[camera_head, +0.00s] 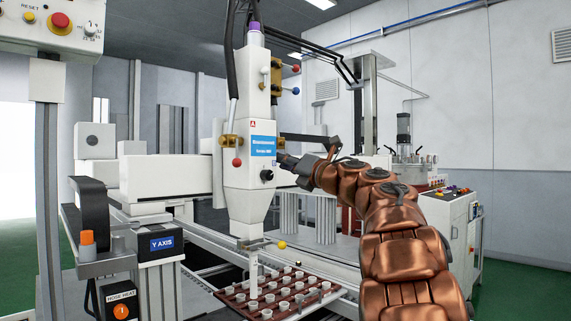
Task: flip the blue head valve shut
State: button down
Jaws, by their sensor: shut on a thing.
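The white dispensing head (250,170) hangs in the middle of the camera_head view, with a blue label on its front. A blue ball knob (295,90) shows at the head's upper right, beside brass fittings and just below a red ball knob (296,68). My gripper (281,160) is at the lower right side of the head, well below that blue knob and apart from it. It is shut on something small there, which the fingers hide. I cannot tell whether this is part of a valve. A black knob (267,175) sits close below the fingertips.
A brown tray (232,297) of several small round parts lies under the nozzle. A yellow ball (282,245) shows behind it. A white control cabinet (452,225) stands at the right.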

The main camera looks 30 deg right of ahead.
jog(key=c, duration=1.2)
grip_release()
jog(key=shift+s+r, duration=0.15)
jog(key=shift+r, duration=0.1)
jog(key=shift+o, duration=1)
jog(key=shift+f, duration=0.15)
